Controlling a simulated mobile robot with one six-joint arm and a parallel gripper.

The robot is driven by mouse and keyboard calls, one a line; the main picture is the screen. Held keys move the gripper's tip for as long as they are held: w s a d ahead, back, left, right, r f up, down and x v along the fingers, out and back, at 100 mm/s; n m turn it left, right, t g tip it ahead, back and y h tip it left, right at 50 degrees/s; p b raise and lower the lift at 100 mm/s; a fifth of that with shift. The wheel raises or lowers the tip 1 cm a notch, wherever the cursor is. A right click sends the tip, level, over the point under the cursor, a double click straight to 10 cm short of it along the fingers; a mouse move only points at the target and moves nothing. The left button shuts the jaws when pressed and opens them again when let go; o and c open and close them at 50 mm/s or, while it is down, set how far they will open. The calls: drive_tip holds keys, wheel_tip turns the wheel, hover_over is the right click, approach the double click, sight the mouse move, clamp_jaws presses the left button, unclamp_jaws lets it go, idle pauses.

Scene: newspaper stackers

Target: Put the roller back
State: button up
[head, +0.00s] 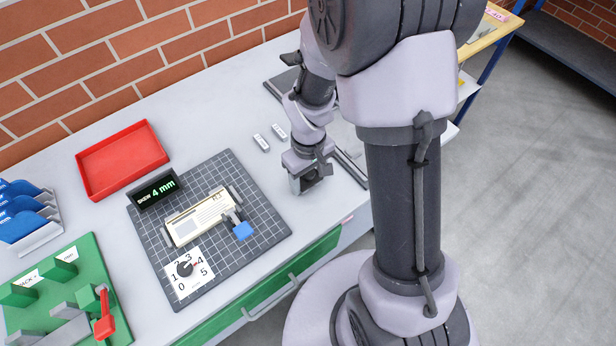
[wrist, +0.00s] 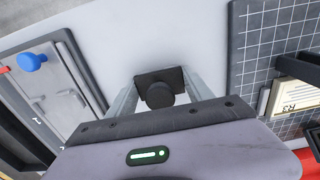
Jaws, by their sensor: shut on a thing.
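My gripper (head: 310,182) is over the pale table, just right of the dark grid mat (head: 262,205). In the wrist view my gripper (wrist: 159,80) is shut on a dark piece with a flat rectangular part and a round end, which I take to be the roller (wrist: 160,95). The roller sits between the two pale fingers. In the head view the gripper and wrist mostly hide it. Whether it touches the table I cannot tell. A grey slotted plate (wrist: 62,100) with a blue knob (wrist: 32,62) lies left of the gripper in the wrist view.
A red tray (head: 122,160) and green rack (head: 60,285) stand left. Two small labelled pieces (head: 270,136) lie near my gripper.

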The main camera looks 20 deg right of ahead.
drive_tip(key=shift+f, duration=0.2)
drive_tip(key=o, duration=1.6)
drive_tip(key=shift+r, duration=0.1)
